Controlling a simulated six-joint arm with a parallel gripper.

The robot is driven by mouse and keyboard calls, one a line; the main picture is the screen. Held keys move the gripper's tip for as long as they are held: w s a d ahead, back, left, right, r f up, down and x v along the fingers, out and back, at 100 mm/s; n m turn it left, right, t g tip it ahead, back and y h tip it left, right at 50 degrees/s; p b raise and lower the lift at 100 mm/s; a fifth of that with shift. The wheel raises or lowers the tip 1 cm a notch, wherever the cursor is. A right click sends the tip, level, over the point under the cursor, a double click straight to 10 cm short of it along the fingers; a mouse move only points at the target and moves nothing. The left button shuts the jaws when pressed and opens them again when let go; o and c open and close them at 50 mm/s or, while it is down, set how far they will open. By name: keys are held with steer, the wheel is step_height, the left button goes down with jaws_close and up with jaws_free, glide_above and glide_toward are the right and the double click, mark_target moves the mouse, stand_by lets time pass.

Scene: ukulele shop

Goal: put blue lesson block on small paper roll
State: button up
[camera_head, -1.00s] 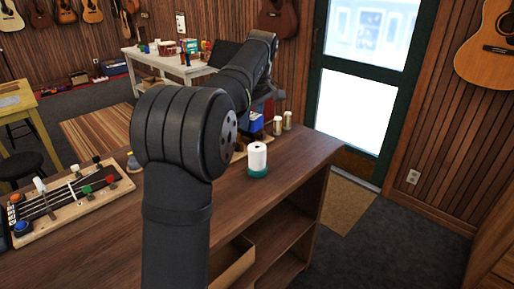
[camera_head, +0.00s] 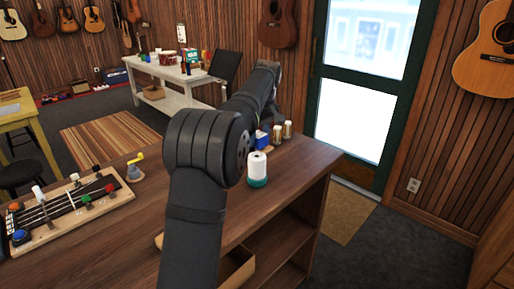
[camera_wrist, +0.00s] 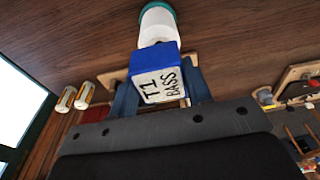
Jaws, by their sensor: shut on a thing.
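The blue lesson block (camera_head: 262,140) shows just behind the paper roll in the head view, partly covered by my arm. In the wrist view, the block (camera_wrist: 164,58) is between my fingers, its white label reading "T1 BASS" toward the camera. My gripper (camera_wrist: 161,90) is shut on it; in the head view my arm mostly hides the gripper. The small paper roll (camera_head: 257,166) is white with a teal base and stands upright on the wooden counter. In the wrist view the roll (camera_wrist: 157,25) appears just beyond the block, partly covered; whether they touch I cannot tell.
A fretboard-like wooden board (camera_head: 65,210) with colored knobs lies at the left. A yellow crank piece (camera_head: 135,167) stands beside it. The counter (camera_head: 300,162) has bare room right of the roll.

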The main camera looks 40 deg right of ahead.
mark_target(257, 156)
steer(key=shift+w+f, duration=0.35)
steer(key=shift+f, duration=1.8)
steer(key=shift+f, duration=0.1)
steer(key=o, duration=1)
steer(key=r, duration=0.4)
steer(key=s+r, duration=0.1)
steer(key=r, duration=0.3)
steer(key=s+r, duration=0.1)
steer(key=r, duration=0.3)
steer(key=shift+w, duration=0.1)
